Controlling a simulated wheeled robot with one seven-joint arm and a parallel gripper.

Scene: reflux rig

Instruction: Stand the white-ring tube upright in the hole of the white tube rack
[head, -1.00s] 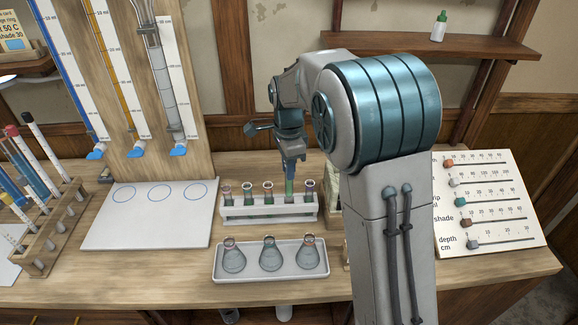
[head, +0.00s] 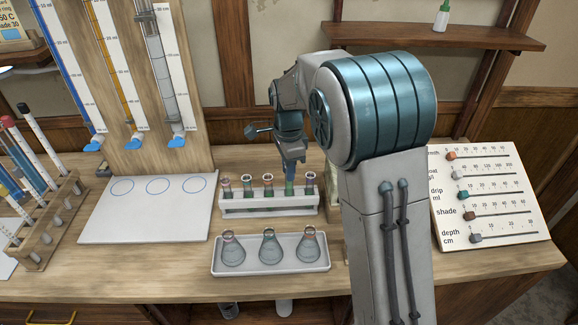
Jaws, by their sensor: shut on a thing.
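The white tube rack (head: 243,210) stands on the bench in the middle of the head view, with several tubes upright in a row. My gripper (head: 289,172) points down at the right part of the rack. It is shut on an upright tube (head: 289,188) with greenish contents, which I take to be the white-ring tube. Its upper end and ring are hidden by the jaws. The tube's lower part is at the rack's top, in line with the row. I cannot tell how deep it sits in a hole.
A white tray (head: 322,266) with three flasks stands in front of the rack. A white board with blue circles (head: 110,222) lies to the left, and a wooden tube rack (head: 48,222) is further left. A slider panel (head: 505,222) is on the right.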

